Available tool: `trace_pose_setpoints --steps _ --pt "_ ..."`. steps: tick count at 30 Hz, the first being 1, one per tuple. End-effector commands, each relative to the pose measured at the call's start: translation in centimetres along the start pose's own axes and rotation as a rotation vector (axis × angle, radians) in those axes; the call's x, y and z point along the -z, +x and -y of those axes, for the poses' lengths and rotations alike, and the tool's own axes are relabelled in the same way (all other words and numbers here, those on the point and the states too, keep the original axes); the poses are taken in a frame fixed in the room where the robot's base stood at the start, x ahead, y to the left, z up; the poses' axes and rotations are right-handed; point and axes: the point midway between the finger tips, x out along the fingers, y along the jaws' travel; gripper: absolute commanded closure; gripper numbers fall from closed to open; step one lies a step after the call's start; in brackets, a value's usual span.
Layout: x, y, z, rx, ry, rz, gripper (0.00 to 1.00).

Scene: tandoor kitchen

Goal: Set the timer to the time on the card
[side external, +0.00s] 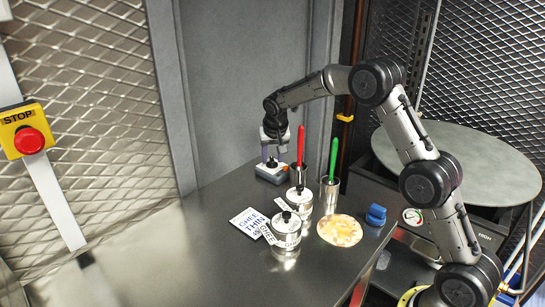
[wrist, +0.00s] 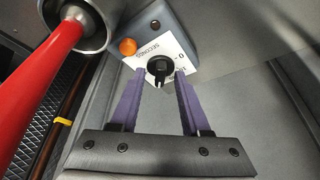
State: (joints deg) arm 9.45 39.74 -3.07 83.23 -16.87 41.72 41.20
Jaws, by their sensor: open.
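The timer (side external: 272,171) is a grey-blue box at the back of the steel table. In the wrist view the timer (wrist: 178,22) shows a white face with "SECONDS" and "0", an orange button (wrist: 127,46) and a black knob (wrist: 158,67). My gripper (side external: 269,160) is over the timer; in the wrist view its purple fingers (wrist: 159,75) are open, one on each side of the knob, and I cannot tell whether they touch it. The white card (side external: 250,222) lies flat on the table and reads "GHEE THIN" with a smaller figure, perhaps 45.
Two lidded metal pots (side external: 286,233) (side external: 299,198) with labels, one reading GHEE, stand mid-table. Steel cups hold a red-handled tool (side external: 301,145) and a green-handled tool (side external: 333,157). A flatbread (side external: 340,230) and a blue item (side external: 376,214) lie to the right. The left front table is clear.

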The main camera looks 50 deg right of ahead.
Motion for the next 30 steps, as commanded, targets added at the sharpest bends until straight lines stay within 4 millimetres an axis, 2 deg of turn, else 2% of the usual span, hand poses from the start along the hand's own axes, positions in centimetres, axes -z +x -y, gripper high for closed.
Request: trace_pose_setpoints --steps 7,12,15,23,30 --pt "0.04 0.02 0.0 0.0 0.0 -0.001 0.56" --pt "0.03 0.0 0.0 0.0 0.0 -0.001 0.86" --pt "0.03 0.0 0.0 0.0 0.0 -0.001 1.0" --pt "0.02 -0.01 0.0 -0.001 0.003 0.0 1.0" --pt "-0.02 0.0 0.11 -0.033 0.076 0.001 1.0"
